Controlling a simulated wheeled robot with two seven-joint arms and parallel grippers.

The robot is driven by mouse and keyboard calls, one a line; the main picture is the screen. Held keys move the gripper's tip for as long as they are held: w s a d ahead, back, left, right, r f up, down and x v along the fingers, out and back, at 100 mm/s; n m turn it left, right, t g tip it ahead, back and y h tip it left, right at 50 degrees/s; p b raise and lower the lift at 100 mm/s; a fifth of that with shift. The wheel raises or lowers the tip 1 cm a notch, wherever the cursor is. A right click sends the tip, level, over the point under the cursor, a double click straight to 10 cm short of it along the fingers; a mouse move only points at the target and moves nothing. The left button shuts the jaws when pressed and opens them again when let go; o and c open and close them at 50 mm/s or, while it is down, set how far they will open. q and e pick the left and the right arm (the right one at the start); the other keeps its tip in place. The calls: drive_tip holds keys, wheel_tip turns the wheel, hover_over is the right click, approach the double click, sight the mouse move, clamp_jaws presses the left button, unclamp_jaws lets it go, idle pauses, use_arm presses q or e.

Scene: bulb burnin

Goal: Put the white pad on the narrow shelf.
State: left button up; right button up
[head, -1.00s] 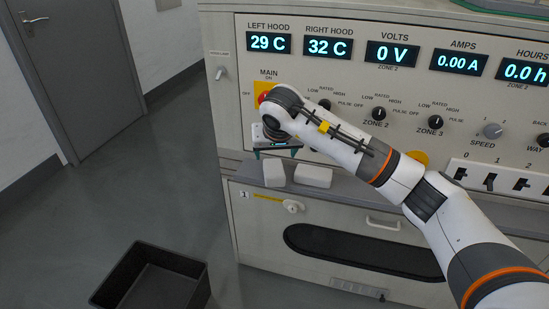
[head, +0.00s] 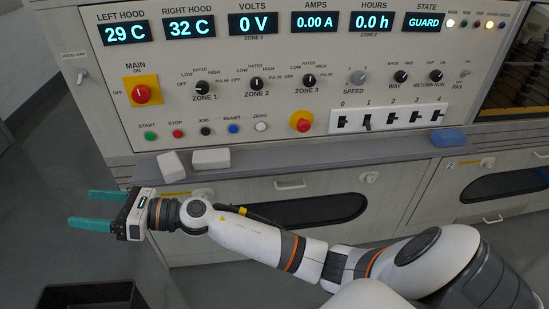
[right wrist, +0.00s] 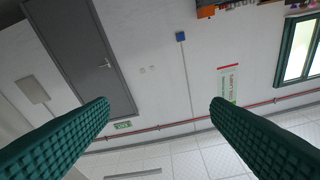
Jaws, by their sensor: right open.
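Two white pads lie side by side on the narrow grey shelf (head: 295,150) below the control panel, near its left end. The left white pad (head: 172,164) is turned at an angle and sits close to the front edge. The right white pad (head: 211,160) lies flatter along the shelf. They look apart, with a small gap. My right gripper (head: 80,208) is open and empty, left of and in front of the shelf, clear of both pads. Its two green fingers also show in the right wrist view (right wrist: 160,103), with nothing between them. My left gripper is not in view.
A blue pad (head: 449,138) lies farther right on the shelf. The panel above carries knobs, switches, a red main switch (head: 141,94) and a red stop button (head: 302,122). A black bin (head: 88,290) stands on the floor at lower left.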

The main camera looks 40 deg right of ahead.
drive_tip(key=s+d+f+m+t+h, duration=0.1)
drive_tip(key=d+f+m+t+h, duration=0.1)
drive_tip(key=d+f+m+h, duration=0.9)
drive_tip(key=s+d+f+m+t+h, duration=0.1)
drive_tip(key=d+f+m+h, duration=0.5)
drive_tip(key=m, duration=1)
drive_tip(key=s+d+f+m+g, duration=0.2)
drive_tip(key=s+f+m+g, duration=0.3)
drive_tip(key=s+f+m, duration=0.65)
drive_tip(key=s+f+m+g, duration=0.3)
drive_tip(key=s+f+g, duration=0.4)
drive_tip(key=s+f, duration=0.4)
drive_tip(key=s, duration=0.4)
drive_tip(key=shift+s+d+f+g, duration=0.2)
drive_tip(key=shift+s+f+g, duration=0.1)
drive_tip(key=shift+s+f, duration=0.1)
drive_tip(key=shift+c, duration=0.5)
